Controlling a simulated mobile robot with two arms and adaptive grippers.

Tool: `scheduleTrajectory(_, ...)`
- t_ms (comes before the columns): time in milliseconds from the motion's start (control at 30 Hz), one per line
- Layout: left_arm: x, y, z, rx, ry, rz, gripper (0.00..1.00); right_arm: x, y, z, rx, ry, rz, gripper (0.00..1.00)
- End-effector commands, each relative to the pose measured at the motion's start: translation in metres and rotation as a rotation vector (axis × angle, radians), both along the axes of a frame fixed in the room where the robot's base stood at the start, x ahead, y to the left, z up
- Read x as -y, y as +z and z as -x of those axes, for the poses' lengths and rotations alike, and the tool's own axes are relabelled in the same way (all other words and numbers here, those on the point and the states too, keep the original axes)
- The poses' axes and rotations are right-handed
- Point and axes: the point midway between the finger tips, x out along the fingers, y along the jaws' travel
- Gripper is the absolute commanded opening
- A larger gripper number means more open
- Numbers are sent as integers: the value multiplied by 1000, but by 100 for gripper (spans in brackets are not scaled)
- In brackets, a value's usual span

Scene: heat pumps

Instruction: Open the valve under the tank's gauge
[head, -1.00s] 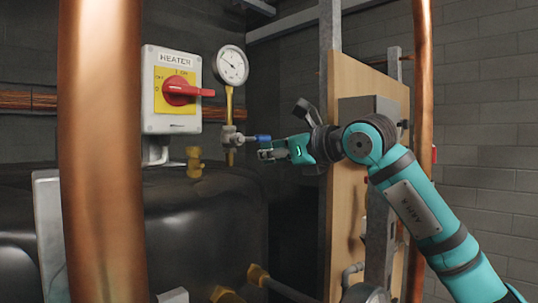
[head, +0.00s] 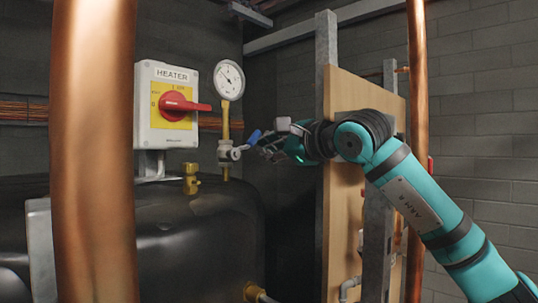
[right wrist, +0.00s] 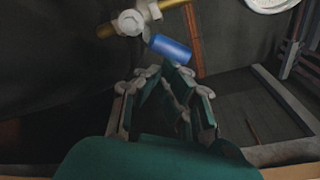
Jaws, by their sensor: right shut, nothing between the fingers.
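The round white gauge (head: 229,80) stands on a yellow stem above the black tank (head: 200,225). Under it is the valve (head: 226,151), with a lever ending in a blue grip (head: 254,136). The lever slants up to the right in the head view. My right gripper (head: 262,148) is shut and empty, with its tips just below and right of the blue grip. In the right wrist view, the blue grip (right wrist: 170,46) lies just beyond the fingertips (right wrist: 172,78), beside the valve body (right wrist: 131,22). I cannot tell whether they touch. My left gripper is not in view.
A heater switch box (head: 166,105) with a red handle is left of the gauge. A brass fitting (head: 190,178) sits on the tank. A thick copper pipe (head: 93,150) stands at front left. A wooden board (head: 345,90) is behind my right arm.

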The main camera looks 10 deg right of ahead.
Motion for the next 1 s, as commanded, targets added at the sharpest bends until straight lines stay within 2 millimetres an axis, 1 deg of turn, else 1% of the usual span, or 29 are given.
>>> scheduleTrajectory(33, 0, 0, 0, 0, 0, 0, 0, -1, 5, 2, 30, 1, 35, 0)
scheduleTrajectory(300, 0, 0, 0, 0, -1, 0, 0, -7, 17, 5, 169, 2, 246, 0)
scheduleTrajectory(600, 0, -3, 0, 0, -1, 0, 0, -14, 25, 9, 294, 4, 436, 0)
scheduleTrajectory(667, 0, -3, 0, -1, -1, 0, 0, -15, 26, 10, 312, 4, 463, 0)
scheduleTrajectory(1000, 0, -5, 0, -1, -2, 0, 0, -18, 30, 12, 306, 4, 457, 0)
